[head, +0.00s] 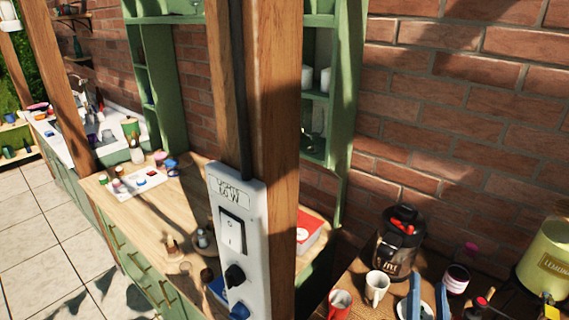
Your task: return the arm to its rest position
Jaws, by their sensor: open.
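My gripper (427,298) shows at the bottom edge in the head view, right of centre, as two upright blue fingers. The fingers stand apart, so it is open. A whitish round thing shows between and behind them; I see no object clearly held. The rest of my arm is below the picture and hidden. The fingers appear over the dark wooden table, just right of a white mug (377,288) and left of a jar with a dark purplish content (456,279).
A wooden post (279,130) carries a white switch box (237,240). On the table stand a red mug (340,303), a dark appliance (399,245) and a yellow-green lemonade container (547,255). A brick wall is behind. A wooden counter (150,205) and open tiled floor lie left.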

